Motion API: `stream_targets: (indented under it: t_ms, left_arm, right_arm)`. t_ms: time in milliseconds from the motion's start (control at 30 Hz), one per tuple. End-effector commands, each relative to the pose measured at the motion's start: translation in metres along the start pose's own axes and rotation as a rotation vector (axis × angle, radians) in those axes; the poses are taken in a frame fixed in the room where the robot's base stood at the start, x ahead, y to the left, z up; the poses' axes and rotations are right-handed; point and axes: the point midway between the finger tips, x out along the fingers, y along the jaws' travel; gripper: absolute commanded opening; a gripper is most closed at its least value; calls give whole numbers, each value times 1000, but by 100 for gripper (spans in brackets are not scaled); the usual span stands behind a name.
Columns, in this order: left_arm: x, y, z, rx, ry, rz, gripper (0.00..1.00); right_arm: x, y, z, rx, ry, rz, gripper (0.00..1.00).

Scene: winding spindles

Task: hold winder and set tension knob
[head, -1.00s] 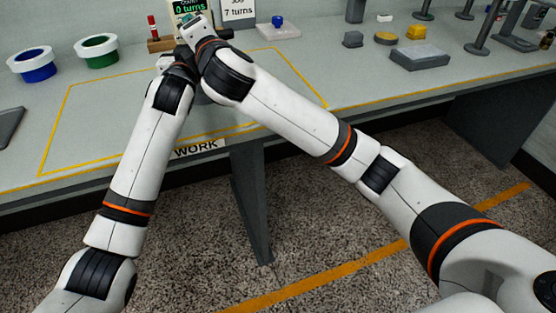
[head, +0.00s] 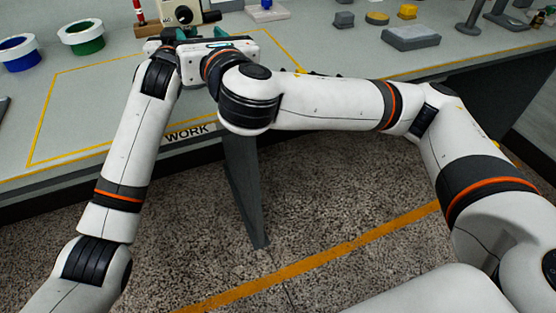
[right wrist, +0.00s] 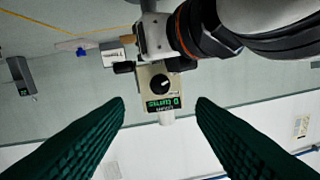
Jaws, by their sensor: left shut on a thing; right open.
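The winder (head: 183,12) is a beige box with a black dial at the back of the bench, cut off by the head view's top edge. In the right wrist view, turned upside down, its black tension knob (right wrist: 160,81) sits beside a green turns display (right wrist: 163,103) reading 0. My left gripper (right wrist: 152,58) is shut at the winder's body; its fingertips are mostly hidden. My right gripper (right wrist: 161,106) is open and empty, its dark green fingers spread either side of the winder in that view, apart from the knob. In the head view, the right gripper (head: 208,38) is in front of the winder.
A blue spool (head: 18,52) and a green spool (head: 82,38) stand at the left. A red-topped piece (head: 138,10) stands on a wooden block (head: 150,30). The yellow-outlined work area (head: 95,105) is largely clear.

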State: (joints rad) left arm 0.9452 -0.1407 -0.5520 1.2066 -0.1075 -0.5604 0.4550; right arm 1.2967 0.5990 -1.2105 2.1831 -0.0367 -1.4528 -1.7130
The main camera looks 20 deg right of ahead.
Motion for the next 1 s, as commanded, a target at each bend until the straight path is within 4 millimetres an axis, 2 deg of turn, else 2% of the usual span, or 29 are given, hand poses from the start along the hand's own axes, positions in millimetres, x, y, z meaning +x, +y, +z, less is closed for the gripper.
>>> stream_targets:
  t_ms: [33,267,567,733,1000]
  left_arm:
    - [0,1,-9,-1,17,3,0]
    - [0,1,-9,-1,17,3,0]
    - [0,1,-9,0,17,3,0]
    - [0,1,-9,0,17,3,0]
    - [0,1,-9,0,17,3,0]
  right_arm:
    - [-11,0,0,1,0,-4,51]
    - [-14,15,4,270,76,1,51]
    - [-21,54,17,596,166,55,51]
    - [-24,77,41,782,165,110,51]
    - [-30,99,89,1024,100,204,51]
